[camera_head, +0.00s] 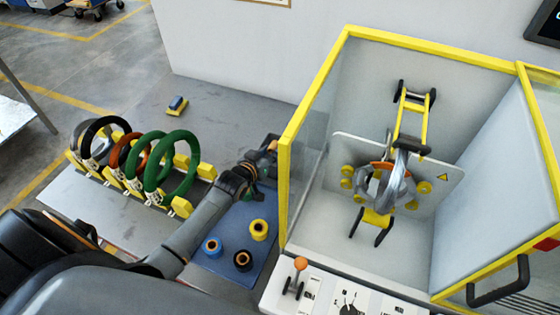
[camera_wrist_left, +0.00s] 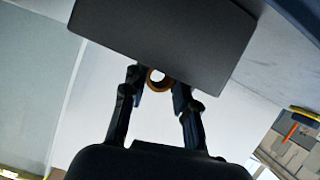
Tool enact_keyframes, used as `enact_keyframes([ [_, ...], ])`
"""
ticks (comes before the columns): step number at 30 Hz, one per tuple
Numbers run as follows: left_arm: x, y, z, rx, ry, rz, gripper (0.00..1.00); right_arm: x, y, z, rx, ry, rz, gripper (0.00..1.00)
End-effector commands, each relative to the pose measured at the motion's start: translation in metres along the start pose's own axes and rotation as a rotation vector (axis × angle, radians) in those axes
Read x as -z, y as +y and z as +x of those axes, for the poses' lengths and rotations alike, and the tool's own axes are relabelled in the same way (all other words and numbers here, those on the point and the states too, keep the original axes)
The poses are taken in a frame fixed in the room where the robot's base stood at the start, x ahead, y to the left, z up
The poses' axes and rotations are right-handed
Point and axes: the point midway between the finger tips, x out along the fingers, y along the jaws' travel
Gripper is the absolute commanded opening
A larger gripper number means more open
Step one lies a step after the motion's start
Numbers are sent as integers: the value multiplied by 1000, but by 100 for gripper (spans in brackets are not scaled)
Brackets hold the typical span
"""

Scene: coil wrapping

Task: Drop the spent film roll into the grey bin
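My left gripper (camera_head: 268,150) is beside the left yellow post of the machine, above the back of the blue mat. In the left wrist view, its two dark fingers (camera_wrist_left: 158,84) stand either side of a small brown-orange ring with a pale hole, which looks like the spent film roll (camera_wrist_left: 151,84). The fingers appear closed on it. A plain dark grey panel (camera_wrist_left: 165,30) fills the top of the wrist view; I cannot tell whether it is the grey bin. No bin is clear in the head view. My right gripper is out of view.
Yellow, blue and black rolls stand on the blue mat (camera_head: 235,225). A yellow rack with several coils (camera_head: 175,170) is at left. The yellow-framed machine (camera_head: 287,180) at right holds a silver-wrapped coil (camera_head: 390,185). A small blue-yellow item (camera_head: 177,106) lies on the grey surface behind.

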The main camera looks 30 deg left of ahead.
Motion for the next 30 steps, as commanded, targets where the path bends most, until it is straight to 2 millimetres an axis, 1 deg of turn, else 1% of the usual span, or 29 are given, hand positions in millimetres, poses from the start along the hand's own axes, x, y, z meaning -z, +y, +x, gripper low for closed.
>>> enact_keyframes([
  [1, 0, 0, 0, 0, 0, 0, 36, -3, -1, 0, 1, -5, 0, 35],
  [2, 0, 0, 0, 0, 0, 0, 43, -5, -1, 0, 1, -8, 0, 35],
  [3, 0, 0, 0, 0, 0, 0, 51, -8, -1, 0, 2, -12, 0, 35],
  [4, 0, 0, 0, 0, 0, 0, 55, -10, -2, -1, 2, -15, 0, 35],
  [10, 0, 0, 0, 0, 0, 0, 55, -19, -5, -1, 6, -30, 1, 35],
  [14, 0, 0, -2, 0, 0, 0, 55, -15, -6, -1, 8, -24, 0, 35],
  [17, -1, 0, -9, 0, -1, 0, 55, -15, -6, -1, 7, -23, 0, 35],
  [20, -1, 0, -22, -1, 0, 1, 55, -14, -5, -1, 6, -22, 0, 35],
  [30, -1, 0, -89, 0, -1, 1, 55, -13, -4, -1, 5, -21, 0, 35],
])
